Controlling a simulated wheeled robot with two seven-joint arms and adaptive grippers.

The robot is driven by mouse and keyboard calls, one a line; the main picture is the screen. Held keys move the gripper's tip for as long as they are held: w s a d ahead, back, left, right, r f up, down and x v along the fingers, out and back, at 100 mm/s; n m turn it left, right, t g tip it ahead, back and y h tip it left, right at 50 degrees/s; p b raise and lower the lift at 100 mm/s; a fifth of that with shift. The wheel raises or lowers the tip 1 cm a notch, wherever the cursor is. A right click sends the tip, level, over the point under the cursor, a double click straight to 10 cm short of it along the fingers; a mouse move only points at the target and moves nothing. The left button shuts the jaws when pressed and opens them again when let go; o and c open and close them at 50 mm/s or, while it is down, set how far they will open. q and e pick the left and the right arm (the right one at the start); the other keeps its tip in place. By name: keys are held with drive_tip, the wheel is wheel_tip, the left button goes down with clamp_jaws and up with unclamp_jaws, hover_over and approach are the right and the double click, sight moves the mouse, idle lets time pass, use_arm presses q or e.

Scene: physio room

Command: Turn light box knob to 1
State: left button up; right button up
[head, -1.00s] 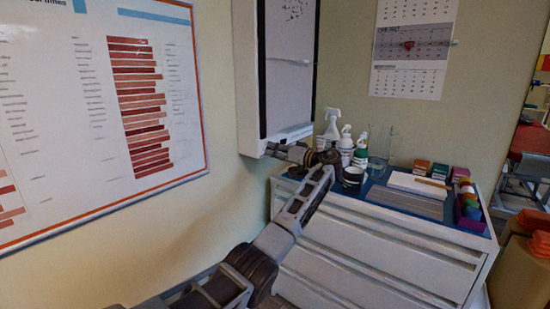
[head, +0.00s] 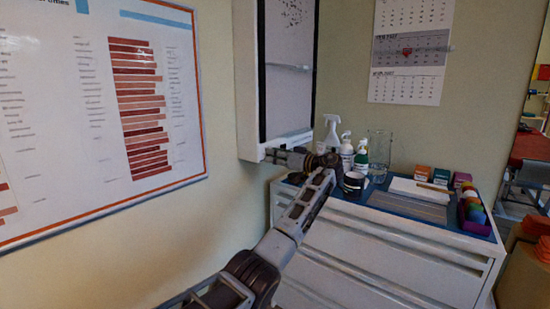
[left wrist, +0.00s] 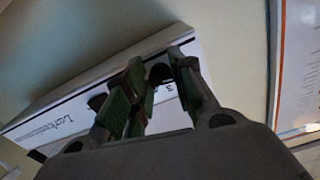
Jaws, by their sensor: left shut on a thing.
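The light box (head: 289,75) is a tall white-framed panel with a dark edge on the wall. Its lower white strip shows printed lettering (left wrist: 60,123) in the left wrist view, with a digit that looks like 3. A dark round knob (left wrist: 160,73) sits on that strip between my fingers. My left gripper (head: 275,154) is at the light box's lower front edge, and its green-padded fingers (left wrist: 160,95) are around the knob, shut on it. The head view hides the knob behind the gripper. The knob's pointer cannot be made out. My right gripper is in neither view.
Below stands a white drawer cabinet (head: 385,246). Spray and pump bottles (head: 346,150), a dark cup (head: 354,184), a clear container (head: 379,155) and small boxes (head: 441,177) crowd its top, close to my left wrist. A framed chart (head: 95,100) hangs at left.

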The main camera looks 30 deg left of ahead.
use_arm(q)
drive_tip(key=shift+f, duration=0.25)
drive_tip(key=o, duration=0.9)
drive_tip(key=shift+o, duration=0.6)
drive_tip(key=shift+r, duration=0.15)
drive_tip(key=s+d, duration=0.1)
drive_tip(key=d, duration=1.1)
